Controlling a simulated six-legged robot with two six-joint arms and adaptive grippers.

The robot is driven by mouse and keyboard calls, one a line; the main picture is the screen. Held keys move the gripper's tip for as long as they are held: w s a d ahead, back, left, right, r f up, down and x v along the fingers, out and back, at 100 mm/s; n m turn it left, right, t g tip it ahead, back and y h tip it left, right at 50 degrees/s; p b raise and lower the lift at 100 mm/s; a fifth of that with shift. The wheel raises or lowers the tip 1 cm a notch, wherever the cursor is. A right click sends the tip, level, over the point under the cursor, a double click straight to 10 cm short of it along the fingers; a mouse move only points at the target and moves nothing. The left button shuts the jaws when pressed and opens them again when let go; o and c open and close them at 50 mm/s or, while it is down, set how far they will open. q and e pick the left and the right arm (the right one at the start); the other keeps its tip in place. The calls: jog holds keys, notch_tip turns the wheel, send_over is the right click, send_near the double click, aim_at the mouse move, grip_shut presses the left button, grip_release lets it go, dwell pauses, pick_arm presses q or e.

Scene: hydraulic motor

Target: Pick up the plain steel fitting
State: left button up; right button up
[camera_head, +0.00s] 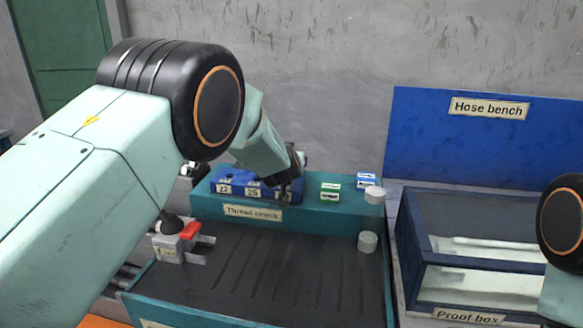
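My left arm reaches in from the left, and its small dark gripper (290,190) is over the right part of a blue block (233,188) with number labels on the teal "Thread check" stand. The fingers are too small and dark to tell whether they are open or shut. A pale grey cylinder (374,195) sits at the stand's right end, and another pale grey cylinder (367,243) is below it by the tray. I cannot tell whether either is the plain steel fitting. Something near the gripper is partly hidden by it. My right arm shows at the right edge; its gripper is out of view.
A green-and-white block (330,192) and a blue-and-white block (366,181) sit on the stand. A grey device with a red part (190,230) is at the left. The "Proof box" (470,316) stands at the right.

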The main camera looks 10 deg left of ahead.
pick_arm(q)
jog(key=shift+s+a, duration=0.1)
jog(key=shift+a, duration=0.05)
jog(key=shift+c, duration=1)
jog(key=c, duration=0.4)
grip_shut()
